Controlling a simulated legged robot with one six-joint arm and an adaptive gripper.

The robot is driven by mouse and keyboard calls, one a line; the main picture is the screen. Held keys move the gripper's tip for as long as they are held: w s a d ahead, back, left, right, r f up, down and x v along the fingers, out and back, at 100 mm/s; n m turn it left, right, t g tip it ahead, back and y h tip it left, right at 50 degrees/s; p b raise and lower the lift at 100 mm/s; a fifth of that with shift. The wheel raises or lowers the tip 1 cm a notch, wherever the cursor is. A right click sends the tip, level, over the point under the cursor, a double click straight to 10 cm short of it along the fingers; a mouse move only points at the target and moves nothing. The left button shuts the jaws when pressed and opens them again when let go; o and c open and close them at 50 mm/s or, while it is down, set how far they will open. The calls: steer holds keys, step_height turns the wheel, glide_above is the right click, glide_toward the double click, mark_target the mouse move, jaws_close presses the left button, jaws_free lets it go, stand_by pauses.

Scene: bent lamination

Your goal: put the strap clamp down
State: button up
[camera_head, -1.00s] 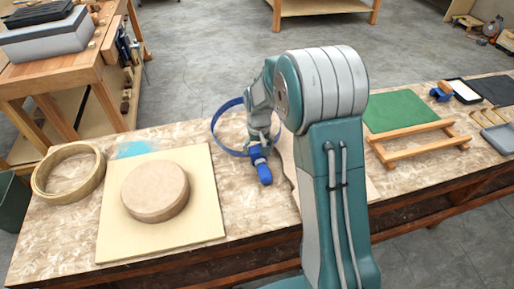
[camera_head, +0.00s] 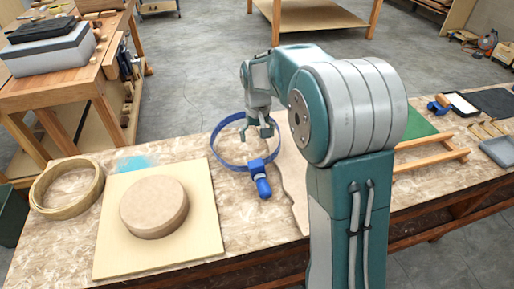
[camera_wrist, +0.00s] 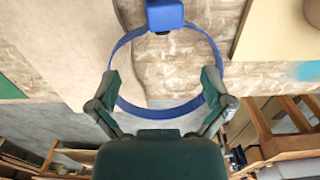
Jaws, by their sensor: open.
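The strap clamp is a blue band loop (camera_head: 214,151) with a blue block and handle (camera_head: 262,187). It lies on the speckled workbench, right of the square board, its handle toward the front edge. My gripper (camera_head: 266,131) is open and empty, over the far right part of the loop and apart from the block. In the wrist view the gripper's two fingers (camera_wrist: 160,80) are spread wide across the loop (camera_wrist: 128,109), with the blue block (camera_wrist: 165,15) beyond them at the top.
A round wooden disc (camera_head: 153,207) sits on a pale square board (camera_head: 115,250). A wooden ring (camera_head: 38,195) lies at the left. A thin tan sheet (camera_head: 293,175) lies right of the clamp, partly behind my arm. A wooden frame (camera_head: 430,158) and green sheet (camera_head: 418,122) are further right.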

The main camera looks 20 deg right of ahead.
steer(key=s+r+t, duration=0.3)
steer(key=s+r, duration=0.8)
steer(key=s, duration=0.1)
steer(key=s+t, duration=0.2)
steer(key=s, duration=1.3)
steer(key=shift+t, duration=0.3)
